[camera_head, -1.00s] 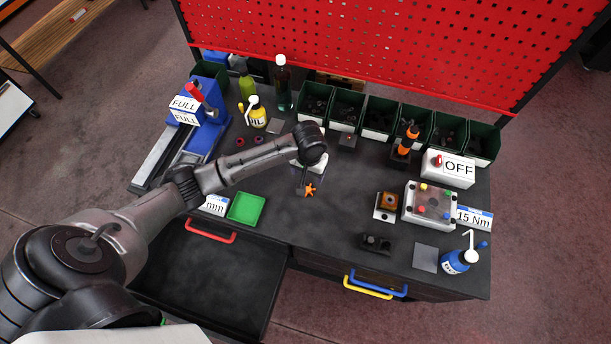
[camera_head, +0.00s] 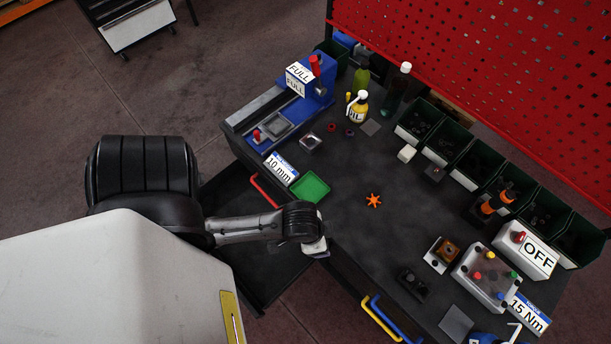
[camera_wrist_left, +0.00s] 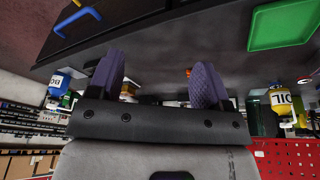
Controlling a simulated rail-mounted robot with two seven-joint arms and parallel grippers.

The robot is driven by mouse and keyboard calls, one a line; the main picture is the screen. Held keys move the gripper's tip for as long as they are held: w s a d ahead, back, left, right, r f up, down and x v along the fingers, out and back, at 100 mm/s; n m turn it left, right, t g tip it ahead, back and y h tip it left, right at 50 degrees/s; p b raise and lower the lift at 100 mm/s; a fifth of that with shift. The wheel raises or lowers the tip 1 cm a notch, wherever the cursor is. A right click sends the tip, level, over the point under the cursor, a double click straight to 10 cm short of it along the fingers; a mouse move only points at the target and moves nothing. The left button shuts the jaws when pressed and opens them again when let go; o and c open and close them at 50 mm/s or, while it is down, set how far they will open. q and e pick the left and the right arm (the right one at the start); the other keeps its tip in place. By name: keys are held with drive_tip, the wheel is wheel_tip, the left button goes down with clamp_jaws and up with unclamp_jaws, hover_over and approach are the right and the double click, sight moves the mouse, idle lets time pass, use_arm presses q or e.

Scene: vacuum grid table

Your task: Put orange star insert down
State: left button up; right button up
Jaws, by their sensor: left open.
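The orange star insert (camera_head: 374,200) lies flat on the bare middle of the dark table, with nothing touching it. My left gripper (camera_head: 318,252) is at the table's front edge, to the lower left of the star and clearly apart from it. In the left wrist view its two purple-padded fingers (camera_wrist_left: 157,85) stand wide apart with nothing between them. A small orange spot, perhaps the star (camera_wrist_left: 188,72), shows beyond the fingers there. My right gripper is in neither view.
A green tray (camera_head: 311,187) lies left of the star. The open drawer (camera_head: 235,199) is below the front edge. A blue vise (camera_head: 290,103), bottles and dark green bins (camera_head: 476,163) line the back. Table around the star is clear.

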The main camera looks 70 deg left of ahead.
use_arm(q)
drive_tip(key=shift+y, duration=0.3)
drive_tip(key=s, duration=0.1)
drive_tip(key=s+a+r, duration=0.1)
drive_tip(key=s, duration=0.1)
drive_tip(key=shift+s+a+r, duration=0.15)
drive_tip(key=shift+s+r, duration=0.05)
drive_tip(key=shift+r, duration=0.2)
